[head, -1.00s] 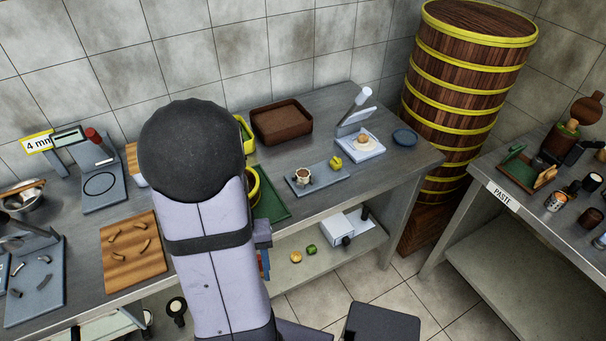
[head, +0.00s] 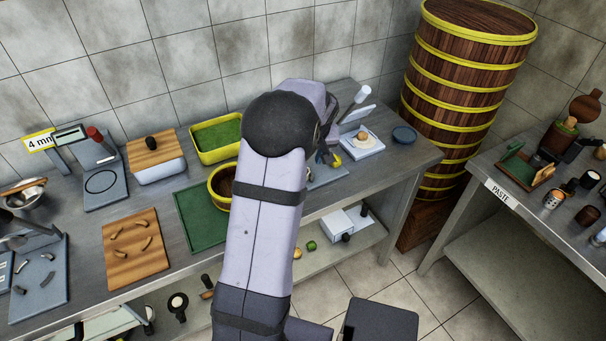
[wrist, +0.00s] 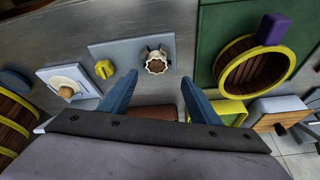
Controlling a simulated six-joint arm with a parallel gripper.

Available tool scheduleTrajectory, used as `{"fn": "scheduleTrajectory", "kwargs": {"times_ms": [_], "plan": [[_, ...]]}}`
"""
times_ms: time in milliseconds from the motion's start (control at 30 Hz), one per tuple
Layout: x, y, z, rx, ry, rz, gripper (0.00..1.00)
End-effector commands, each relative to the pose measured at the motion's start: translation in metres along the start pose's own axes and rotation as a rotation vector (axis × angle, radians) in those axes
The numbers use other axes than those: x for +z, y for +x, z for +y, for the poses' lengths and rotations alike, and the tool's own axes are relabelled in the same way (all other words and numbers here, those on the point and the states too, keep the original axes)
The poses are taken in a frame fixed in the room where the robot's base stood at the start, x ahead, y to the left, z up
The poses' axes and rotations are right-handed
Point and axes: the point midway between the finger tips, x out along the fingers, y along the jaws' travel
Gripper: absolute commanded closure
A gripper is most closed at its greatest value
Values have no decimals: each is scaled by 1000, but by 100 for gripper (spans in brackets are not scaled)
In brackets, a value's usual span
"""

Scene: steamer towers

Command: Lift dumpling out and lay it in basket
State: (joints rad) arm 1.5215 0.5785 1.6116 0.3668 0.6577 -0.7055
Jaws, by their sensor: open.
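In the wrist view, a small whitish piece with a scalloped rim and brown middle (wrist: 156,62), apparently the dumpling in its holder, sits on a grey board (wrist: 128,48). My gripper (wrist: 159,98) is open and empty, its blue fingers apart on either side of that piece's line, not touching it.
A yellow knob-like piece (wrist: 104,69) shares the grey board. A press with a round bun (head: 361,137) and a blue dish (head: 404,135) stand to its right. A green-lined yellow tray (head: 216,137) is behind the basket. A tall steamer stack (head: 455,95) stands at the table's right end.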

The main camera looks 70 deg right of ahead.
Motion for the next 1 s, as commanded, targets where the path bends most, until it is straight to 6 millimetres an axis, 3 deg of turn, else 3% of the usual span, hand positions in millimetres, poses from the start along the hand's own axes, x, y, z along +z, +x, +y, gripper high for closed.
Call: {"fn": "scheduleTrajectory", "kwargs": {"times_ms": [233, 1000], "plan": [[0, 0, 0, 2, -153, 2, 44], [1, 31, 3, 0, -159, -3, 44]]}}
